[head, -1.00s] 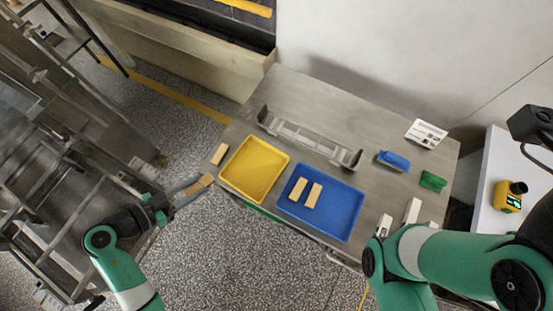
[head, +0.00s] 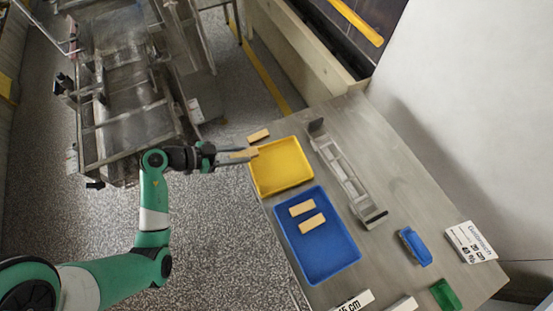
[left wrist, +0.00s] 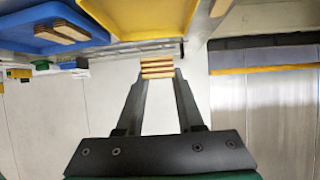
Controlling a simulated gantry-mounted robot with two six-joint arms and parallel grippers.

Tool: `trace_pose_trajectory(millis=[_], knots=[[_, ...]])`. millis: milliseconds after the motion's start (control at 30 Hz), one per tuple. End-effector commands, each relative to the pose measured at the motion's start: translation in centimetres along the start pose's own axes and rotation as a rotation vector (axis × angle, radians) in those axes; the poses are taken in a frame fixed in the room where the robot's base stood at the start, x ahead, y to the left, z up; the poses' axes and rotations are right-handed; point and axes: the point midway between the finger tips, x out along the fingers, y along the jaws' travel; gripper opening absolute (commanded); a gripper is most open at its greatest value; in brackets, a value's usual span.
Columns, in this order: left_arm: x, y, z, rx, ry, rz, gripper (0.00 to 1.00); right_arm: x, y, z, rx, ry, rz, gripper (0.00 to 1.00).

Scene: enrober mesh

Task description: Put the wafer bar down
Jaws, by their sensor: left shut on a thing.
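My left gripper (head: 246,154) is shut on a tan wafer bar (head: 240,154). In the head view the bar lies at the upper left corner of the empty yellow tray (head: 283,189), by the table's edge. I cannot tell its height there. In the left wrist view the layered end of the held bar (left wrist: 157,67) shows between the fingertips, and the yellow tray (left wrist: 140,18) is at the top. Another wafer bar (head: 259,135) lies on the table beyond the yellow tray. Two wafer bars (head: 302,208) (head: 312,223) lie in the blue tray (head: 318,262). My right gripper is out of view.
A metal rack (head: 348,178) stands right of the trays. A blue block (head: 415,246), a green block (head: 445,294) and a white sign (head: 470,243) are farther right. The bare steel table (head: 395,170) has room behind the rack. Metal machinery (head: 130,85) stands at the left.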

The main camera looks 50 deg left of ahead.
Motion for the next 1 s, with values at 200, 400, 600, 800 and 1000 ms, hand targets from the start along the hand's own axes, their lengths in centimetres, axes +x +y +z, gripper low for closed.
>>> trace_pose_trajectory(millis=[200,400,600,800,1000], knots=[[7.3,1.3,0.4,0.005,0.000,0.008,0.05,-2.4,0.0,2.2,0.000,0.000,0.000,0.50],[11.4,1.7,2.1,0.001,0.000,0.003,0.05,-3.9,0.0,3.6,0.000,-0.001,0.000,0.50],[12.0,1.7,2.0,0.000,0.001,0.000,0.05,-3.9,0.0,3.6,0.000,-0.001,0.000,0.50],[14.1,1.9,4.4,-0.001,-0.002,0.000,0.05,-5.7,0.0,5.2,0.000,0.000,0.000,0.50],[14.6,1.9,5.2,0.000,0.000,-0.001,0.05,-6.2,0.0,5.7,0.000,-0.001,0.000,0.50]])
